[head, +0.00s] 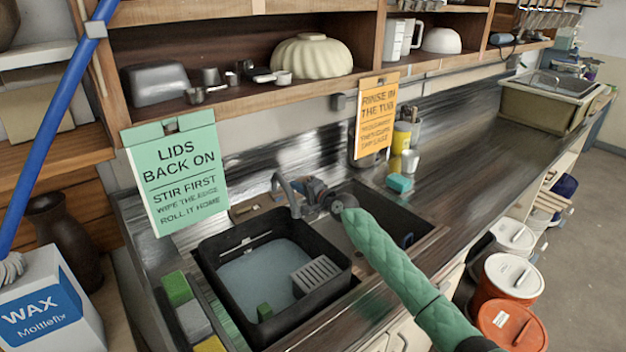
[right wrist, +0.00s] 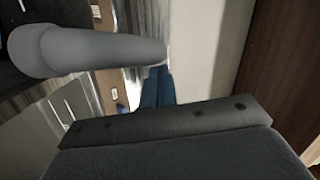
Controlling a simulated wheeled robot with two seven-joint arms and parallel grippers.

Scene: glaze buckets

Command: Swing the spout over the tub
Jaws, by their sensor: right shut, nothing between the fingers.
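The grey curved spout (head: 283,184) rises behind the sink, and its lower end shows by the back right corner of the black tub (head: 212,278). I cannot tell whether that end is over the tub. The tub sits in the left basin with pale water inside. My right gripper (head: 306,189) is shut and empty, close beside the spout on its right. In the right wrist view the spout (right wrist: 95,48) shows as a thick grey tube just by the shut fingertips (right wrist: 157,75). Whether they touch is unclear. My left gripper is not in view.
The right basin (head: 398,222) lies under my green-sleeved right arm. A green sign (head: 177,172) and an orange sign (head: 375,120) hang from the shelf above. Sponges (head: 176,289) lie left of the tub. Lidded buckets (head: 513,276) stand on the floor at right.

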